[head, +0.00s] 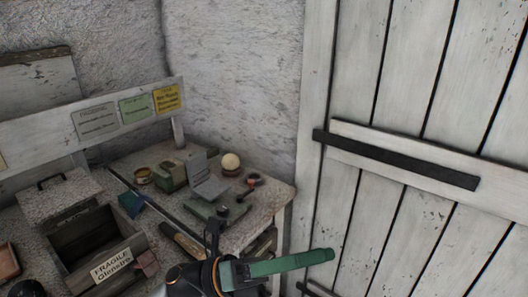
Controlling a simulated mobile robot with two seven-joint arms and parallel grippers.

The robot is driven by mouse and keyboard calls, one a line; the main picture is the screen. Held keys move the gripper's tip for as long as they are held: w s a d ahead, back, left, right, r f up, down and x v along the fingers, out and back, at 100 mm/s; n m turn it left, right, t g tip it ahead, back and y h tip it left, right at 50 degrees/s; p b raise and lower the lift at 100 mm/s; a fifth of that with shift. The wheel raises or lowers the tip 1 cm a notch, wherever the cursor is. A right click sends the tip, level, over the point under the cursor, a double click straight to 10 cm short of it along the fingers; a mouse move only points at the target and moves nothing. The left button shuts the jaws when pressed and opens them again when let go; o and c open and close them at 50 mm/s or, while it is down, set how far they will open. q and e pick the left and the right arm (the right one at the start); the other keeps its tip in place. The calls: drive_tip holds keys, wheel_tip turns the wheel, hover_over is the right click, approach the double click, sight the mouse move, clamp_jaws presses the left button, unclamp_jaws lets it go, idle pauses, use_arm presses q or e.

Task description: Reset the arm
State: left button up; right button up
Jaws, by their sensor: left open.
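My left gripper (318,258) is at the bottom centre, with green fingers pointing right. It is open and nothing shows in it. It is seen nearly side-on, in front of the workbench's right end and the door, apart from the things on the bench. A pale plaster sphere (230,161) sits on a small dark round base on the bench. My right gripper is not in view.
The speckled workbench (276,192) holds a grey stand (209,187), a green box (171,175) and a small reddish cup (253,179). An open crate (75,246) marked FRAGILE is at lower left. A plank door (415,110) fills the right.

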use_arm(q)
drive_tip(key=w+a+f+n+t+y+p, duration=0.1)
drive_tip(key=w+a+f+n+t+y, duration=0.35)
drive_tip(key=n, duration=0.55)
drive_tip(key=w+a+f+n+t+y, duration=0.1)
drive_tip(key=a+f+n+t+y, duration=0.3)
drive_tip(key=f+n+t, duration=0.5)
drive_tip(key=w+a+f+n+t+y+p, duration=0.1)
drive_tip(key=w+a+f+n+t+y, duration=0.35)
drive_tip(key=n, duration=0.75)
drive_tip(key=s+a+f+n+g+y, duration=0.3)
drive_tip(key=s+a+f+n, duration=0.2)
drive_tip(key=s+f, duration=0.4)
drive_tip(key=s+a+f+n+g+y+p, duration=0.1)
drive_tip(key=s+a+f+n+g+y, duration=0.3)
drive_tip(key=s+f, duration=0.5)
wheel_tip(320, 180, down, 2)
drive_tip(key=a+n, duration=0.1)
drive_tip(key=n, duration=0.1)
drive_tip(key=shift+n+y, duration=0.3)
drive_tip(key=shift+f, duration=0.1)
